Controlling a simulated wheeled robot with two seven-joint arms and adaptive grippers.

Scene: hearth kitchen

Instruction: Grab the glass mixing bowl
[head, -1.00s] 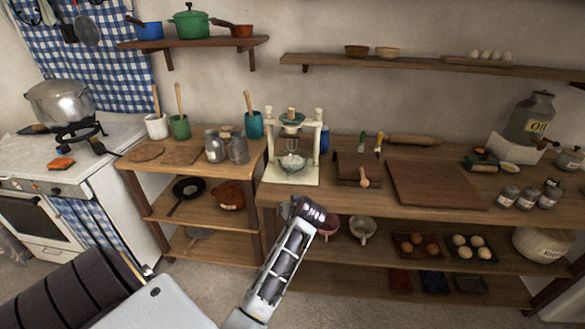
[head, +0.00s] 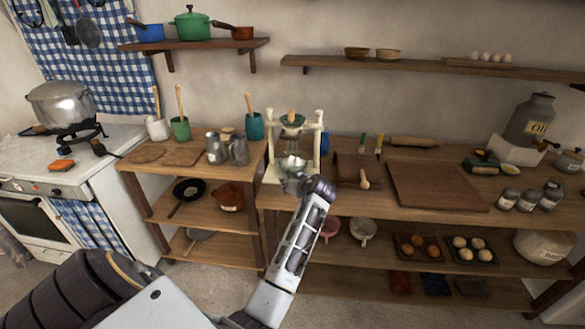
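The glass mixing bowl (head: 291,162) looks like the small clear bowl on the base of the cream press-like stand (head: 318,138), on the counter's left end. My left arm reaches up from the bottom left. Its gripper (head: 293,183) is at the front of the stand, just below and in front of the bowl in the head view. The gripper overlaps the stand's front edge, and I cannot tell whether it touches the bowl. Its fingers are too small and partly hidden to show whether they are open. My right gripper is out of view.
Metal jugs (head: 238,149) stand to the left. A small dark board (head: 352,170) and a large cutting board (head: 437,186) lie to the right. Cups stand on the shelf below.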

